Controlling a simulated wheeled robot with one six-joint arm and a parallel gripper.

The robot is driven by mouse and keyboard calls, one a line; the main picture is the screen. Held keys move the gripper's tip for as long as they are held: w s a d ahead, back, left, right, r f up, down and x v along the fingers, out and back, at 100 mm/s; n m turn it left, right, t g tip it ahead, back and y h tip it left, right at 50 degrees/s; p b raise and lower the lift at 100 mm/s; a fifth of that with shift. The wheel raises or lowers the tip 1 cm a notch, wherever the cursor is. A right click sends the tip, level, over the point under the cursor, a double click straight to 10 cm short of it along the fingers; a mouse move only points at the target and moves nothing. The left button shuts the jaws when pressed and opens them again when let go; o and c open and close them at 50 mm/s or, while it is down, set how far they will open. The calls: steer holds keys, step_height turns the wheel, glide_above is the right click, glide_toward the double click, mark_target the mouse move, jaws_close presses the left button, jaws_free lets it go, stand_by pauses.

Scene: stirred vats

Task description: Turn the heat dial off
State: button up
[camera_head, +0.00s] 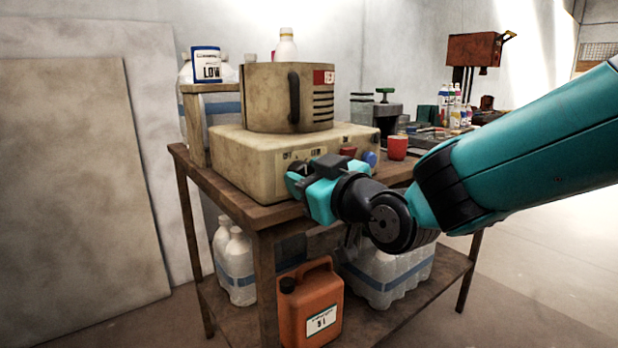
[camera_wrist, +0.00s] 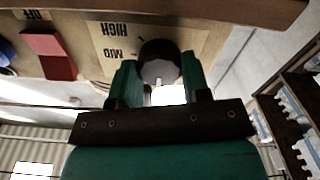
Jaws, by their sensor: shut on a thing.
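The heat dial (camera_wrist: 159,62) is a round black knob with a pale front face on the front panel of a cream heater box (camera_head: 235,165). In the wrist view, HIGH and MID labels show beside it. My gripper (camera_wrist: 158,80) is shut on the dial, one teal finger on each side. In the head view my gripper (camera_head: 303,184) is at the left part of the panel, under the OFF and LOW labels. A small white mark shows on the dial; which label it points to I cannot tell.
A beige vat (camera_head: 265,97) with a dark handle stands on the box. A red switch (camera_wrist: 49,55) and a blue knob (camera_head: 370,158) sit along the panel. A red cup (camera_head: 397,148) stands at right. An orange canister (camera_head: 311,302) stands on the lower shelf.

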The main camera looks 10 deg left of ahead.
steer(key=o, duration=0.7)
steer(key=shift+f, duration=0.25)
steer(key=shift+c, duration=0.2)
steer(key=shift+r, duration=0.1)
steer(key=b+v, duration=0.2)
steer(key=v, duration=1.5)
steer(key=shift+s+d, duration=0.15)
steer(key=shift+s, duration=0.1)
